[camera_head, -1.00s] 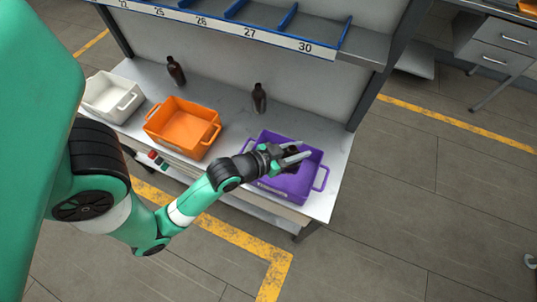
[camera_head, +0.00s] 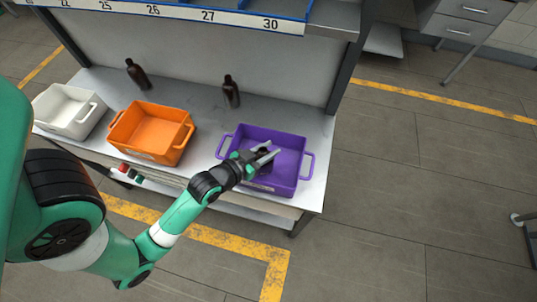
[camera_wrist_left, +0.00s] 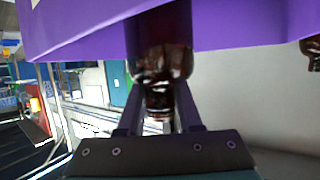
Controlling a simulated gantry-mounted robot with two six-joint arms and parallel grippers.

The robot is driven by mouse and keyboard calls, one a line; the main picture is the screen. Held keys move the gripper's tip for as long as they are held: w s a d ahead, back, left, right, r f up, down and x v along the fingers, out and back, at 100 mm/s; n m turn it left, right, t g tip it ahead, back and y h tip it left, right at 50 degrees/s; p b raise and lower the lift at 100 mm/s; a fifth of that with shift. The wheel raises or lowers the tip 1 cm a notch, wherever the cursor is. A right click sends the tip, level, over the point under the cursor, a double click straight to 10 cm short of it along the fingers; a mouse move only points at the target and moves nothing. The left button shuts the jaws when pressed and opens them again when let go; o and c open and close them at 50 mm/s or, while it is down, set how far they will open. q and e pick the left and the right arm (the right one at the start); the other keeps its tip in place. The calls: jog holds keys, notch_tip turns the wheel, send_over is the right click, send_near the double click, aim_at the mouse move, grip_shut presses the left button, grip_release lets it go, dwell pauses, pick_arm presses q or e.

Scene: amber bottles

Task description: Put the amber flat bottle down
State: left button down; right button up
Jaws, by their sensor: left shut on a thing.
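My left gripper (camera_head: 268,157) is over the purple crate (camera_head: 307,165) in the head view. It is shut on the neck of the amber bottle (camera_wrist_left: 165,45). In the left wrist view the neck sits between the two fingers, with the purple crate wall (camera_wrist_left: 240,22) close around it. In the head view only a small dark part of the bottle shows by the fingers. The bottle's base is hidden, so I cannot tell if it touches the crate floor. My right gripper is not in view.
Two dark bottles stand at the back of the bench, one at left (camera_head: 136,75) and one nearer the middle (camera_head: 231,92). An orange crate (camera_head: 153,130) and a white crate (camera_head: 68,108) stand to the left. A numbered shelf (camera_head: 180,14) overhangs the bench.

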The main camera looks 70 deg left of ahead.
pick_arm(q)
notch_tip(320, 180, down, 3)
jog(key=shift+r+b, duration=0.1)
jog(key=shift+b, duration=0.3)
jog(key=shift+r, duration=0.15)
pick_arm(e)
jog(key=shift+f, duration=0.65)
pick_arm(q)
jog(key=c, duration=0.6)
grip_release()
jog(key=shift+s, duration=0.15)
jog(key=p+v, duration=0.2)
jog(key=v, duration=0.9)
jog(key=shift+s+d+r, duration=0.2)
jog(key=shift+s, duration=0.1)
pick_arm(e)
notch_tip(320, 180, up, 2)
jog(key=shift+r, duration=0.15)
